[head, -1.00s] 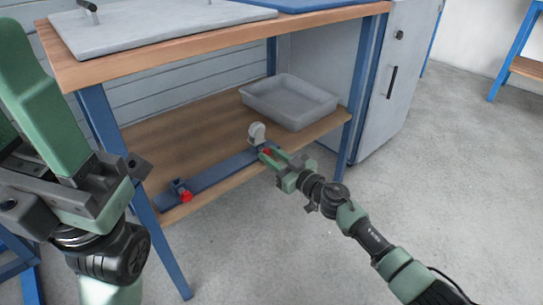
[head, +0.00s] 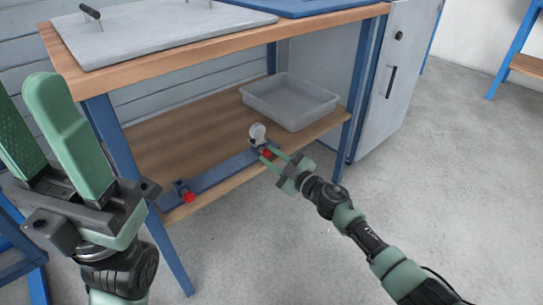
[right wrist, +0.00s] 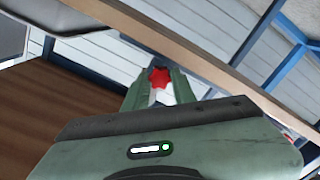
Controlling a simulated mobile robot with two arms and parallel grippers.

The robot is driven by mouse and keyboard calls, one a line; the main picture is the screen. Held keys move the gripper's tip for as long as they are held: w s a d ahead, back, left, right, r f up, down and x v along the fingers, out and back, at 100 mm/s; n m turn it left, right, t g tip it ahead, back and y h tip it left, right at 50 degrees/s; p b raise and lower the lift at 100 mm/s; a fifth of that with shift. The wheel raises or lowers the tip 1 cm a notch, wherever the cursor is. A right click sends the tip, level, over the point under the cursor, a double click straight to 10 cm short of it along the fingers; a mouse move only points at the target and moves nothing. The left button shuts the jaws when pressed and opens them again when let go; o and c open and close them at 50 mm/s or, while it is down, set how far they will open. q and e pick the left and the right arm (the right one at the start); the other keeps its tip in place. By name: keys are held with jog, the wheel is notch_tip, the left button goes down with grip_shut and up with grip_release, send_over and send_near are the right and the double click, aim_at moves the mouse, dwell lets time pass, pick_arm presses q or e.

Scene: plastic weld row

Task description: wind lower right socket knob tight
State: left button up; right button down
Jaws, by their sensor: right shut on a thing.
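The lower right socket knob is a red star-shaped knob (head: 266,153) at the right end of a blue rail (head: 225,170) on the lower shelf. My right gripper (head: 269,154) is shut on it, reaching in from the front right. In the right wrist view the red knob (right wrist: 159,77) sits between the two green fingertips. A pale round piece (head: 257,131) stands in the socket just behind the knob. My left gripper (head: 38,95) is at the left, away from the shelf, its fingers apart with nothing seen between them.
A second red knob (head: 188,197) sits at the rail's left end. A grey tray (head: 290,118) stands behind on the shelf (head: 165,143). A blue table leg (head: 344,148) is right of my right gripper. The worktop (head: 120,70) hangs above.

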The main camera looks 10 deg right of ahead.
jog(key=shift+f, duration=0.1)
dwell(0.4)
jog(key=c, duration=1.1)
grip_release()
jog(key=shift+c, duration=0.2)
